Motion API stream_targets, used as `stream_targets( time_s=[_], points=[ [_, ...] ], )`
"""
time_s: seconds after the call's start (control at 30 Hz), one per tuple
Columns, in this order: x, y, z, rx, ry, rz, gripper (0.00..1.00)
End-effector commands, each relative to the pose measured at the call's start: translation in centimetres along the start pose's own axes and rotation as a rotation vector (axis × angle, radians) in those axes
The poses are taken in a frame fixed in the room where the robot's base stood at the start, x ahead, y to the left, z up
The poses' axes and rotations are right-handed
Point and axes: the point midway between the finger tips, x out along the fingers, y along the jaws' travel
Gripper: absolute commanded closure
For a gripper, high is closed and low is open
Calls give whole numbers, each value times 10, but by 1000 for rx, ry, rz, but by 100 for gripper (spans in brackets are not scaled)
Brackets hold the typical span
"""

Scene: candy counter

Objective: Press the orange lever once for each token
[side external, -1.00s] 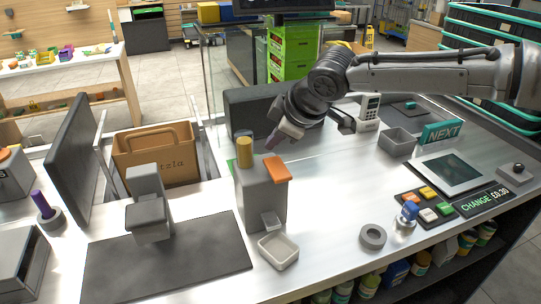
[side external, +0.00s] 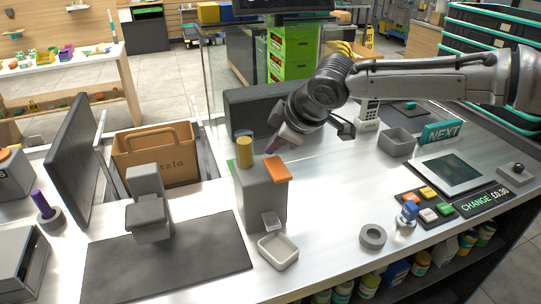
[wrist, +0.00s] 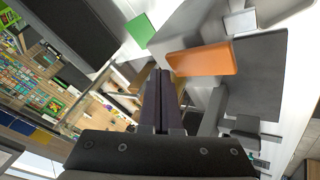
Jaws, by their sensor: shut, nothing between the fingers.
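The orange lever (side external: 277,169) sits on top of a grey dispenser (side external: 265,205), sloping down toward the front. My gripper (side external: 270,148) is shut and empty, tilted downward just above and behind the lever. A small gap seems to separate them. In the wrist view the shut fingers (wrist: 161,92) point toward the dispenser, with the lever (wrist: 202,60) to the right of their tips. A small pale tray (side external: 278,252) stands under the dispenser's spout and looks empty. I cannot tell any tokens for certain.
A yellow cylinder (side external: 244,153) stands on the dispenser's left side. A grey ring (side external: 373,236), a button pad (side external: 426,205) and a screen (side external: 449,173) lie to the right. A grey stand (side external: 149,205) on a dark mat (side external: 170,262) is left. Counter between dispenser and ring is clear.

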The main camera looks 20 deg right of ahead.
Motion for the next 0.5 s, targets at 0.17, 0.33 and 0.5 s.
stream_targets(
  time_s=[0.17,0.33,0.5],
  points=[
    [2,-1,1,0,0,0,100],
    [3,-2,2,0,-1,0,100],
    [5,-4,4,0,-3,-1,100]
  ],
)
